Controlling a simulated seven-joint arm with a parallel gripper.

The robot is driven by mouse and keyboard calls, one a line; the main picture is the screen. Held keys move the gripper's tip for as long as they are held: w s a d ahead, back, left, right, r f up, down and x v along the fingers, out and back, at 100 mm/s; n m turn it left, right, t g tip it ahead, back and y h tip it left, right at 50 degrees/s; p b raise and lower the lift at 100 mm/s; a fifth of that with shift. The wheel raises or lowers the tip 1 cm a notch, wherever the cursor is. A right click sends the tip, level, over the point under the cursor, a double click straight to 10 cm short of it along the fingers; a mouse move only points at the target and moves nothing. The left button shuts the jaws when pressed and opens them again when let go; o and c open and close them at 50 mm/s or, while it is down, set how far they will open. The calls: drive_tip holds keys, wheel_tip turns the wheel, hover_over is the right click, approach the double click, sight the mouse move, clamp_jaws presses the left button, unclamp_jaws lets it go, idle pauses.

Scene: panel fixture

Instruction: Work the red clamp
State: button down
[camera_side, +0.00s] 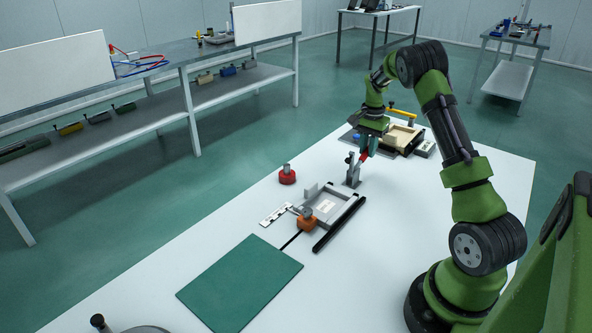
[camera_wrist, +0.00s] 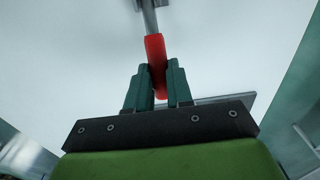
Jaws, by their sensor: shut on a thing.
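The red clamp (camera_wrist: 155,50) shows in the wrist view as a red handle on a grey metal lever that runs to the top edge. My gripper (camera_wrist: 157,80) is shut on the red handle, with one green finger on each side of it. In the side view the red handle (camera_side: 364,155) shows as a small tilted strip just below my gripper (camera_side: 368,148). The clamp's grey metal base (camera_side: 353,174) stands on the white table. The finger contact is too small to make out in the side view.
A grey fixture tray (camera_side: 328,206) with an orange knob (camera_side: 307,221) and a black bar (camera_side: 339,223) lies in front of the clamp. A red knob piece (camera_side: 287,175) stands to the left. A wooden-coloured box (camera_side: 402,138) is behind. A green mat (camera_side: 241,283) lies nearer.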

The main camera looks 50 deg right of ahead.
sight(365, 151)
drive_tip(key=shift+r, duration=0.1)
drive_tip(key=shift+a+r+h, duration=0.65)
drive_tip(key=shift+r+h, duration=0.05)
drive_tip(key=shift+h, duration=0.6)
drive_tip(key=a+h, duration=0.1)
drive_tip(key=r+h, duration=0.1)
drive_tip(key=h, duration=0.1)
drive_tip(key=a+h, duration=0.1)
drive_tip(key=shift+w+a+r, duration=0.1)
drive_tip(key=shift+a+r, duration=0.25)
drive_tip(key=a+h, duration=0.2)
drive_tip(key=h, duration=0.1)
drive_tip(key=shift+a+r+h, duration=0.1)
drive_tip(key=shift+r+h, duration=0.2)
drive_tip(key=shift+a+h, duration=0.75)
drive_tip(key=shift+h, duration=0.45)
drive_tip(key=c, duration=1)
unclamp_jaws()
